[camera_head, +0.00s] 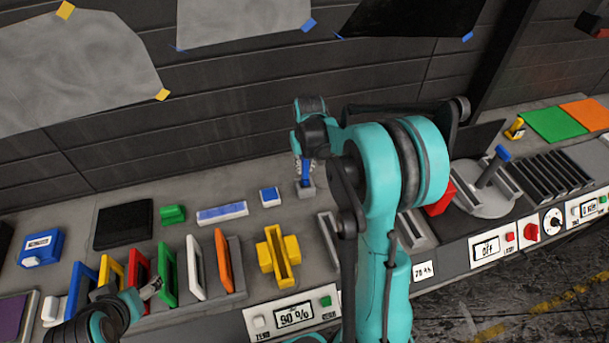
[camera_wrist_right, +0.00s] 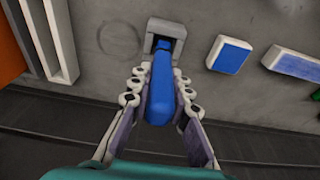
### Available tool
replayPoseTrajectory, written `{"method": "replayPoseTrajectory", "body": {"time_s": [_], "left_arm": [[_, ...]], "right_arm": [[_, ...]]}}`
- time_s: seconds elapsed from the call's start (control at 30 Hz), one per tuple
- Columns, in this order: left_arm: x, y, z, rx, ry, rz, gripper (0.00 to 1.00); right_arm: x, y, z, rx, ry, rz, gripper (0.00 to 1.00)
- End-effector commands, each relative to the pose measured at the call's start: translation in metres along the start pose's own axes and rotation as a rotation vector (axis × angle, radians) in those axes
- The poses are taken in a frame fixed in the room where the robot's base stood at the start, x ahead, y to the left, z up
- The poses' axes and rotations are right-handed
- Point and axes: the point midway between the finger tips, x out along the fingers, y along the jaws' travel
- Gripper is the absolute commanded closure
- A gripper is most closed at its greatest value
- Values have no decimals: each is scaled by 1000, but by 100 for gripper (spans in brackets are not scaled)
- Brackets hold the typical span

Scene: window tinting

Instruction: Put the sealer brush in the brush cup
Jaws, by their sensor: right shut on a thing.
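The sealer brush (camera_wrist_right: 160,95) has a blue handle and lies between the fingers of my right gripper (camera_wrist_right: 160,100), which is shut on it. In the head view my right gripper (camera_head: 303,168) is above the brush cup (camera_head: 306,189), with the blue brush (camera_head: 306,173) below it. The cup is a small grey square block, also in the wrist view (camera_wrist_right: 168,27). The brush's far end reaches the cup's dark opening there; its tip is hidden and I cannot tell how deep it sits. My left gripper (camera_head: 151,289) is at the lower left, beside the coloured frames.
A blue block (camera_head: 270,196) and a blue-white bar (camera_head: 222,212) lie left of the cup. A yellow cross-shaped holder (camera_head: 279,254) stands in front. Several coloured upright frames, including an orange one (camera_head: 223,260), fill the left front. A turntable (camera_head: 486,197) is at right.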

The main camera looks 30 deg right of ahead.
Motion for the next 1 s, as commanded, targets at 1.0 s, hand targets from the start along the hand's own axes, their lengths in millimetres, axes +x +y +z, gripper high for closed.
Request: {"method": "replayPoseTrajectory", "body": {"time_s": [1.0], "left_arm": [[11,0,8,0,0,0,28]], "right_arm": [[43,-1,6,0,0,0,61]]}}
